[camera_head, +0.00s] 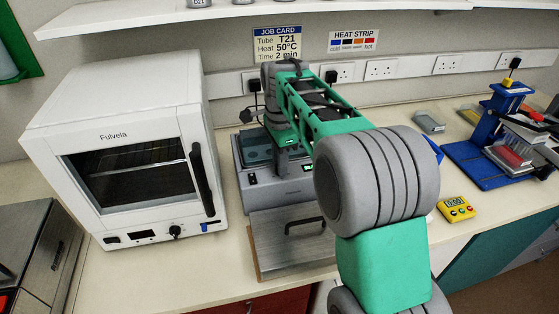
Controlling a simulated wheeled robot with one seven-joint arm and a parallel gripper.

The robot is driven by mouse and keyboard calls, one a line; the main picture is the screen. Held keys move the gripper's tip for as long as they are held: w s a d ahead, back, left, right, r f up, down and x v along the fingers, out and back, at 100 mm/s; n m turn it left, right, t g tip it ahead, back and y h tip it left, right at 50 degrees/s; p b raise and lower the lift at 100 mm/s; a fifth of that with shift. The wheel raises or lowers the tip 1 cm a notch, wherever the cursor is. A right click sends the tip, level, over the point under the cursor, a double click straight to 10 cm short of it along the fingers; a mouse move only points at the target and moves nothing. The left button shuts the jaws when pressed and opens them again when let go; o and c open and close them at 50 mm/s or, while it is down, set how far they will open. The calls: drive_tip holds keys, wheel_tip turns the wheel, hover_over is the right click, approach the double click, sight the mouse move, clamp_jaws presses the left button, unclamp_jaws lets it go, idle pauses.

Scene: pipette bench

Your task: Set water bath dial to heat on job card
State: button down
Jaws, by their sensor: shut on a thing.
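The water bath (262,194) is a grey box on the bench, right of the white oven, with a small green display on its front. The job card (277,43) on the wall reads Tube T21, Heat 50°C, Time 2 min. The heat strip (353,41) beside it runs from blue at cold to red at hot. My arm reaches across the bath from the right, and my gripper (284,146) points down at its front. It is shut on what appears to be the dial. The fingertips and the dial's setting are hard to make out behind my arm.
The oven (125,150) stands close on the left. A metal plate with a black handle (304,226) lies in front of the bath. A yellow timer (456,208) and a blue rack stand (478,167) are on the right. A shelf (150,17) runs above.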

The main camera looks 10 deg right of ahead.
drive_tip(key=shift+m, duration=0.6)
drive_tip(key=c, duration=1.2)
unclamp_jaws()
wheel_tip(320, 180, up, 8)
drive_tip(key=shift+f+b, duration=0.2)
drive_tip(key=shift+b, duration=0.1)
drive_tip(key=shift+r, duration=0.15)
